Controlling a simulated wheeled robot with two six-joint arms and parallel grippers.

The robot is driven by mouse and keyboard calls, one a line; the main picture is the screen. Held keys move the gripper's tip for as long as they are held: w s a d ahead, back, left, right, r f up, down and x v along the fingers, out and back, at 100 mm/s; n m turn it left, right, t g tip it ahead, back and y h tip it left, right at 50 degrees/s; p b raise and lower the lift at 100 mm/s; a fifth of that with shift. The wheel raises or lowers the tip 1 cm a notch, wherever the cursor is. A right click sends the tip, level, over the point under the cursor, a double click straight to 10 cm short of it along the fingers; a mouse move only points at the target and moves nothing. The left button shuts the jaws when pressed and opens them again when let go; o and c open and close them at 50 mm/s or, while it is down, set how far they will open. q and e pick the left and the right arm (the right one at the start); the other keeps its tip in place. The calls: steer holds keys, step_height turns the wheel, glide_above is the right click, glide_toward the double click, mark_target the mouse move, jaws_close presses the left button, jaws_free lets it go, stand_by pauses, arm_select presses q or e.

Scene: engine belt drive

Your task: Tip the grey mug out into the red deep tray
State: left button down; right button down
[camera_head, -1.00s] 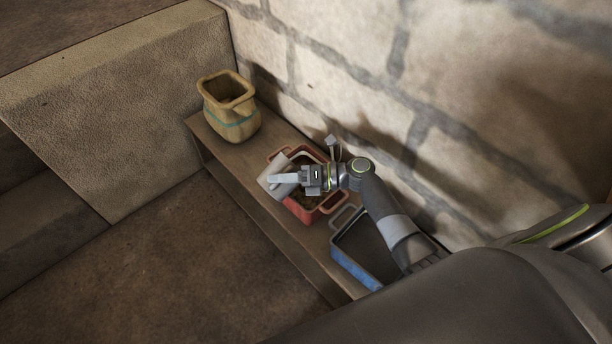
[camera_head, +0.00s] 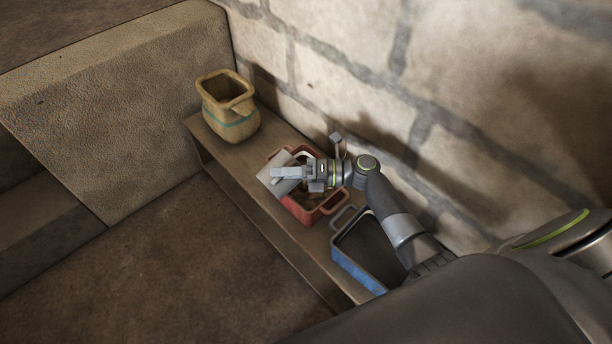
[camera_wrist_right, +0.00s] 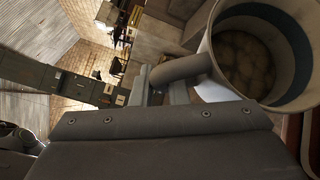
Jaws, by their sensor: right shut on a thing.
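The grey mug (camera_head: 274,183) is held over the left part of the red deep tray (camera_head: 321,213), partly covered by my gripper. My right gripper (camera_head: 290,173) is shut on the mug at its handle, which shows in the wrist view (camera_wrist_right: 183,68). There I look into the mug (camera_wrist_right: 217,88); brownish rounded contents lie at its bottom. The mug looks tilted, but I cannot tell how far. The tray's inside looks brownish and is partly hidden by the mug and gripper. My left gripper is not in view.
A blue tray (camera_head: 357,266) with a grey handle stands to the right of the red tray. A tan pot (camera_head: 229,108) with a teal band stands at the shelf's far left end. The narrow wooden shelf (camera_head: 244,167) runs along a stone wall (camera_head: 345,70).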

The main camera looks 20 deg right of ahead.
steer(key=shift+w+d, duration=0.1)
steer(key=shift+d, duration=0.1)
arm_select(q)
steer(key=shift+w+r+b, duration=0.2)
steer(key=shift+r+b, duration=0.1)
arm_select(e)
steer(key=shift+d, duration=0.15)
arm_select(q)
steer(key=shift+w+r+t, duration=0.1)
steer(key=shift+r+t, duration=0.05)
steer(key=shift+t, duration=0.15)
arm_select(e)
steer(key=shift+w+d+m+y, duration=0.1)
steer(key=shift+d+m+y, duration=0.05)
steer(key=shift+m+y, duration=0.15)
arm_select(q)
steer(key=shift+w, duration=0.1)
arm_select(e)
steer(key=shift+w+d, duration=0.1)
steer(key=shift+d, duration=0.2)
steer(key=shift+d+b, duration=0.2)
steer(key=shift+b, duration=0.15)
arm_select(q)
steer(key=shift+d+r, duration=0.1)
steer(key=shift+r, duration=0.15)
arm_select(e)
steer(key=shift+w, duration=0.1)
steer(key=shift+d+f+m+t+y, duration=0.1)
steer(key=shift+d+m+t+y, duration=0.1)
steer(key=shift+m+t+y, duration=0.1)
